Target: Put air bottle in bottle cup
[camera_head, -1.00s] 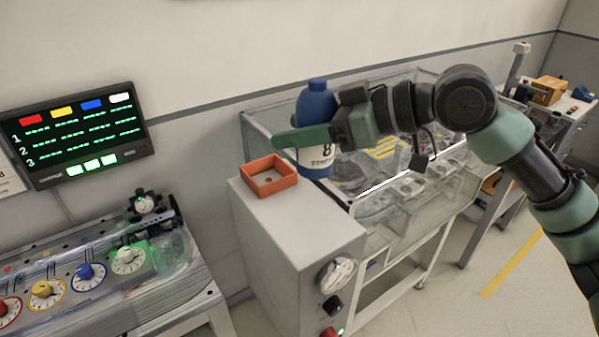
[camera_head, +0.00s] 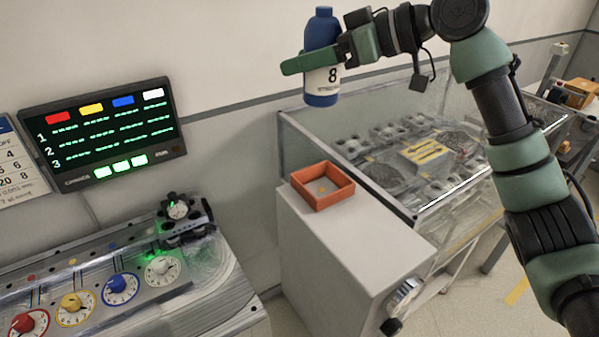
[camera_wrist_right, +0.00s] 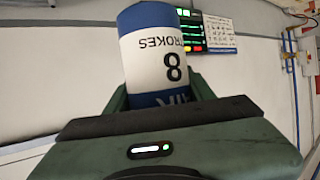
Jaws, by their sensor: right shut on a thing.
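The air bottle (camera_head: 322,88) is blue with a white band marked 8. My right gripper (camera_head: 312,62) is shut on it and holds it upright in the air, above and behind the orange cup. In the right wrist view the bottle (camera_wrist_right: 152,50) sits between the fingers of my right gripper (camera_wrist_right: 160,95). The bottle cup (camera_head: 323,200) is a square, open orange box on the grey cabinet's top. Its inside shows no bottle. The bottle is apart from the cup. My left gripper is not in view.
The cup stands on a grey cabinet (camera_head: 345,245) with a gauge on its front. A clear-walled machine case (camera_head: 450,195) is behind it to the right. A dial panel (camera_head: 100,290) is at lower left, below a wall screen (camera_head: 100,130).

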